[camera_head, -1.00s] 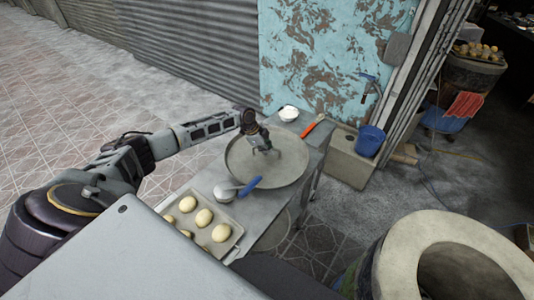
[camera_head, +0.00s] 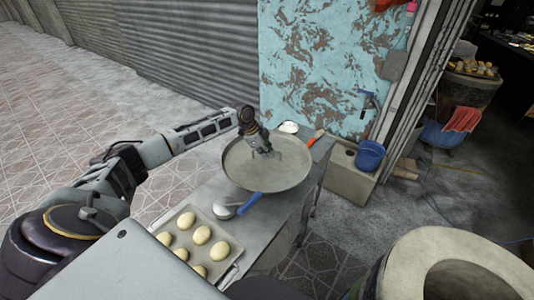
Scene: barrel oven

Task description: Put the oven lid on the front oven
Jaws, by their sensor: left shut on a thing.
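The oven lid (camera_head: 245,174) is a large round grey metal disc with a low rim and a small handle near its middle. It is over the grey metal table (camera_head: 285,205); I cannot tell whether it touches the top. My left gripper (camera_head: 264,150) is shut on the lid's handle, with the arm reaching in from the left. The front oven (camera_head: 404,262) is a pale barrel with a thick rim and a round opening, at the lower right, partly cut off by the picture's edge. My right gripper is not in view.
A tray (camera_head: 235,257) of dough balls and a blue-handled ladle (camera_head: 250,203) are on the table's near side. A white bowl (camera_head: 288,127) and a red-handled tool (camera_head: 315,138) are at its back. A sink (camera_head: 349,178) with a blue bucket (camera_head: 370,154) stands beyond.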

